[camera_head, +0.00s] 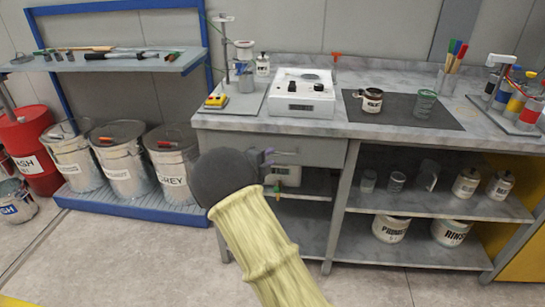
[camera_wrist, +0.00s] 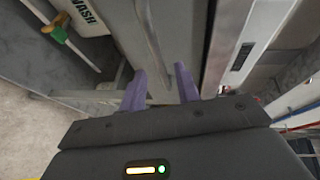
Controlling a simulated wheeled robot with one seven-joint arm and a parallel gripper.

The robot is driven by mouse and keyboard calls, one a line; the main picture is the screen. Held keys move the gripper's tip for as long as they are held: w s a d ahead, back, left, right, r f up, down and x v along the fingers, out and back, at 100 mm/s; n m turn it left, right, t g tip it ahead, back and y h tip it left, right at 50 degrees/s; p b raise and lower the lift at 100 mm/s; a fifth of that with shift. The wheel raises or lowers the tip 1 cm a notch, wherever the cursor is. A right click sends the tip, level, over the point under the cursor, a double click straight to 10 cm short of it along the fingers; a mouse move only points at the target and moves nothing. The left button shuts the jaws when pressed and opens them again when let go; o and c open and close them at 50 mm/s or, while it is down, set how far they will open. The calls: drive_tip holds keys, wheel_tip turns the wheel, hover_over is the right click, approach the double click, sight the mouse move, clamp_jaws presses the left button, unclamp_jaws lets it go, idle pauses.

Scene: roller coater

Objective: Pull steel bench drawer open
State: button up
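The steel bench (camera_head: 215,121) has a grey drawer (camera_head: 318,152) under the left part of its top. The drawer front looks flush with the bench, with no visible gap. Its thin bar handle (camera_head: 286,153) runs along the front; in the wrist view the handle (camera_wrist: 150,38) reaches down toward the space between my fingers. My gripper (camera_head: 267,157) is at the handle's left end, in front of the drawer. In the wrist view my gripper (camera_wrist: 160,88) has its two purple fingers apart. Contact with the handle cannot be told. My arm hides the drawer's left part.
Shelves with jars (camera_head: 397,181) and tubs (camera_head: 389,228) lie below right. Grey buckets (camera_head: 172,163) stand on a blue rack to the left. Floor in front is clear.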

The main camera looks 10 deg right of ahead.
drive_tip(key=x, duration=0.3)
drive_tip(key=shift+d, duration=0.1)
clamp_jaws()
drive_tip(key=shift+s, duration=0.1)
